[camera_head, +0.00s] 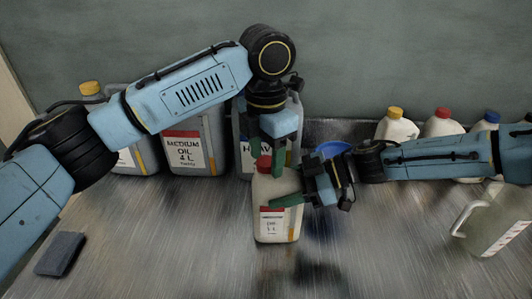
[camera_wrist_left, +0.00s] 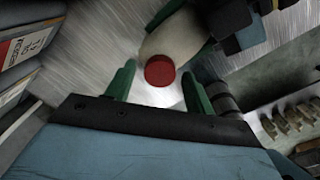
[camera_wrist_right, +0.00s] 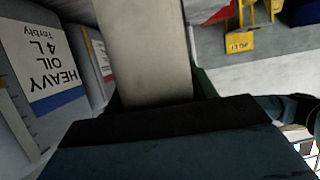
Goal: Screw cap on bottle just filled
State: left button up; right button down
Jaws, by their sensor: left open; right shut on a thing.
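A cream bottle (camera_head: 277,225) with a red cap (camera_head: 264,163) stands upright on the metal bench near the middle. My right gripper (camera_head: 287,192) is shut on the bottle's body from the right side. In the right wrist view the bottle (camera_wrist_right: 145,50) fills the space between the fingers. My left gripper (camera_head: 265,150) is above the bottle, pointing down, with its fingers open around the cap. In the left wrist view the red cap (camera_wrist_left: 159,70) sits between the two green fingers, apart from both. Whether the cap is seated on the neck cannot be told.
Large oil cans, one labelled medium oil (camera_head: 183,150), stand behind on the left. A blue funnel (camera_head: 333,149) is behind my right gripper. Small capped bottles (camera_head: 397,127) stand at the back right, a clear jug (camera_head: 497,222) in front. A dark block (camera_head: 60,254) lies front left.

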pick_arm(q)
jog(key=shift+r, duration=0.15)
jog(key=shift+r, duration=2.1)
jog(key=shift+c, duration=0.2)
